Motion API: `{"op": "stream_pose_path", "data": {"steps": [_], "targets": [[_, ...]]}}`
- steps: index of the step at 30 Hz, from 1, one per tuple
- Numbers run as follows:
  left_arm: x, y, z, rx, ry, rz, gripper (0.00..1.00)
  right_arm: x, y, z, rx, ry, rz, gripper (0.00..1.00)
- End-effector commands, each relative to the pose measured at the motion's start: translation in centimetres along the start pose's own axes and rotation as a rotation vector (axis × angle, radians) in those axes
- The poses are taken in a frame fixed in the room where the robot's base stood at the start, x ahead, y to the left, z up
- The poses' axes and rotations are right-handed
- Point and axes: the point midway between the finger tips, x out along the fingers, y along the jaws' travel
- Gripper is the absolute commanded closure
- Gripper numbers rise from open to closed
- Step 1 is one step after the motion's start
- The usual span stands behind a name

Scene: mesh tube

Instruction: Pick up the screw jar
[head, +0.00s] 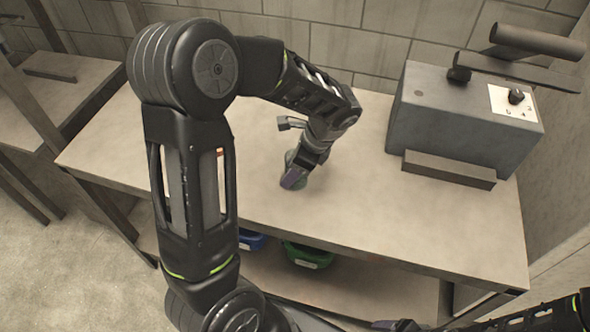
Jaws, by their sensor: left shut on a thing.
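The screw jar (290,158) is a small grey-green thing on the worktable, mostly hidden behind my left gripper. My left gripper (294,178) reaches down from above with its purple-tinted finger in front and is shut on the jar. The jar appears to be at the table surface; I cannot tell whether it touches. My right gripper (398,325) shows only partly at the bottom edge, and its jaws cannot be made out.
A grey metal box (450,125) with a dial and dark bars stands at the table's right end. Blue (251,240) and green (307,255) bins sit on the lower shelf. The worktable (360,210) is clear around the jar. A block wall (335,45) stands behind.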

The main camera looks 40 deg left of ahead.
Motion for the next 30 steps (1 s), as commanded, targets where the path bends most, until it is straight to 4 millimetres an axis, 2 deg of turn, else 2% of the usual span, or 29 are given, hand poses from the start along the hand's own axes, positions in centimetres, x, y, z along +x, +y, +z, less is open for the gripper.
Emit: {"op": "stream_pose_path", "data": {"steps": [7,19,23,30], "targets": [[-1.7,-0.1,0.7,-0.003,0.002,-0.004,0.99,0.0,0.0,0.0,0.0,0.0,0.0,0.23],[-8.3,-0.1,3.4,-0.002,0.001,-0.002,0.99,0.1,0.0,0.0,0.0,0.0,0.0,0.23],[-9.2,0.0,3.8,0.0,0.001,-0.001,0.99,0.1,0.1,0.0,0.0,0.0,0.0,0.23],[-9.3,0.0,3.8,0.0,0.0,-0.001,0.99,0.1,0.0,0.0,0.0,0.0,0.0,0.23]]}}
